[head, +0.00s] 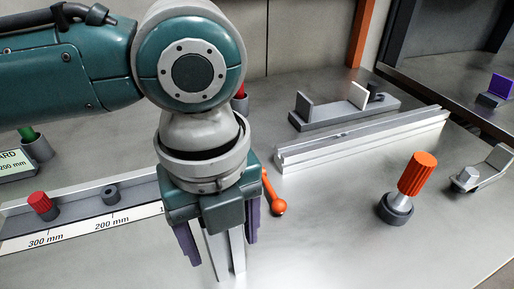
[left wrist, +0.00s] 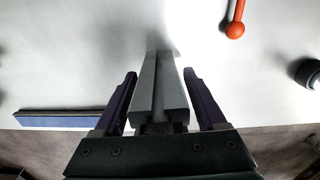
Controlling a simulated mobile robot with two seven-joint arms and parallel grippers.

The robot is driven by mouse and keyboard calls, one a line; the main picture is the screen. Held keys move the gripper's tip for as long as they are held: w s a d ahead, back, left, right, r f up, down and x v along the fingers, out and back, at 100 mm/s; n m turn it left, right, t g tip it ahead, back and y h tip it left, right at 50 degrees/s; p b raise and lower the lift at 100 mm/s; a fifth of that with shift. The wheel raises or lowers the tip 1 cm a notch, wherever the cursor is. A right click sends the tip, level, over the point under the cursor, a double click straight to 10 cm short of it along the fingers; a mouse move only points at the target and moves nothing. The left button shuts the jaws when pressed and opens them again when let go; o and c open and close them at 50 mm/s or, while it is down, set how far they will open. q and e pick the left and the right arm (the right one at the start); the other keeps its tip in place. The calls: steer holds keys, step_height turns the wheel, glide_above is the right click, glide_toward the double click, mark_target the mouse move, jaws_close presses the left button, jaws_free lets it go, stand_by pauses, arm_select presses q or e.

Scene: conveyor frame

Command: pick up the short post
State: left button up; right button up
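A short grey aluminium post (head: 224,256) with a slot along it is below my left gripper in the head view. In the left wrist view the post (left wrist: 160,85) runs between the two purple fingers and widens toward the camera, so it seems to stand upright. My left gripper (head: 219,246) is open around the post. Gaps show on both sides between the fingers and the post, also in the left wrist view (left wrist: 160,76). The post's upper end is hidden by the gripper in the head view. My right gripper is not in view.
A longer aluminium rail (head: 362,142) lies at right, before a grey bracketed fixture (head: 345,108). An orange-knobbed peg (head: 414,180) stands further right. An orange-ended lever (head: 276,205) is close beside the gripper. A marked ruler rail (head: 85,215) lies left. The front right table is clear.

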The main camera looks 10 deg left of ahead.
arm_select(q)
jaws_close()
stand_by(0.4)
steer(key=shift+r, duration=0.15)
